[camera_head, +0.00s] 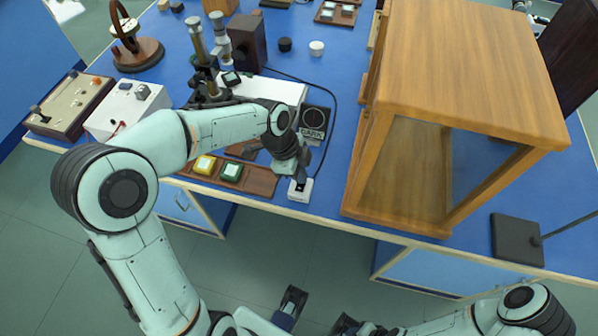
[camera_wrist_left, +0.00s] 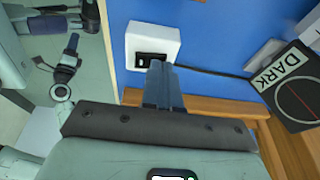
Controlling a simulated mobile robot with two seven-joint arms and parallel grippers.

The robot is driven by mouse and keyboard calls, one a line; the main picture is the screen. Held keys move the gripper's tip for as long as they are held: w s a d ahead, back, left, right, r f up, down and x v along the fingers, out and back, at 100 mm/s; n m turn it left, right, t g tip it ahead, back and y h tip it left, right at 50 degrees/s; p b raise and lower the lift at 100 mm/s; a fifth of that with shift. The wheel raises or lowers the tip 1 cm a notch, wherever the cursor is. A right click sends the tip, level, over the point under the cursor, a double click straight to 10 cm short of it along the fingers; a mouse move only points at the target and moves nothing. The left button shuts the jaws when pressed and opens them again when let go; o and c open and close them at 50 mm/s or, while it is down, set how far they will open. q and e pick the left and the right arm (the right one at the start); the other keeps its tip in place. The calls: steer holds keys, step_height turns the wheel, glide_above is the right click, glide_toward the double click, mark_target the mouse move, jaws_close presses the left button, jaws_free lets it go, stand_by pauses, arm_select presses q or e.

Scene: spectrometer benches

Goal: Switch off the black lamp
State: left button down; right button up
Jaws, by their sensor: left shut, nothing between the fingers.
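A small white switch box with a black rocker (camera_head: 300,191) sits near the front edge of the blue bench. It also shows in the left wrist view (camera_wrist_left: 133,45). A black cable runs from it, around the back, toward a dark box-shaped lamp housing (camera_head: 248,42). I cannot tell whether the lamp is lit. My left gripper (camera_head: 301,178) is shut and empty, its fingertips at the rocker. In the left wrist view the fingers (camera_wrist_left: 158,68) overlap the rocker's lower edge; contact is unclear. My right arm is low at the bottom right; its fingers are not clear.
A wooden cabinet with a glass front (camera_head: 468,60) stands close to the right of the switch. A black DARK plate (camera_head: 314,122) lies behind it. A brown tray (camera_head: 262,182) with yellow and green blocks lies to the left. A white box (camera_head: 275,89) stands behind.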

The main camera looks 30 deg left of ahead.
mark_target(298, 187)
arm_select(q)
steer(key=shift+s, duration=0.2)
steer(key=shift+s+d, duration=0.2)
steer(key=shift+s, duration=0.45)
arm_select(e)
steer(key=shift+f, duration=0.15)
arm_select(q)
steer(key=shift+r, duration=0.1)
